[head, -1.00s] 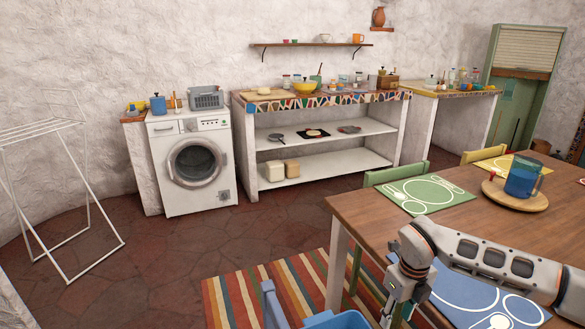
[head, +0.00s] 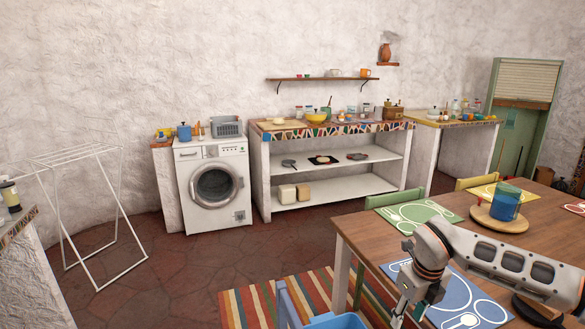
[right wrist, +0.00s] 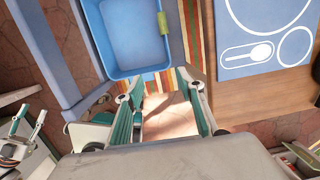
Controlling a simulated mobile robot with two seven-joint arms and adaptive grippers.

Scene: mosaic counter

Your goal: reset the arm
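My right arm reaches in at the lower right of the head view, over the near side of the wooden table (head: 362,232). Its gripper (head: 405,312) hangs down beside the table's left edge, and its fingertips are cut off by the frame. In the right wrist view the right gripper (right wrist: 170,90) has its two fingers apart with nothing held between them. The left arm does not show in the head view.
A blue bin (right wrist: 125,74) is close to the right gripper. A drying rack (head: 88,212) and counter corner (head: 25,230) stand left. Open floor lies before the washing machine (head: 213,190).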

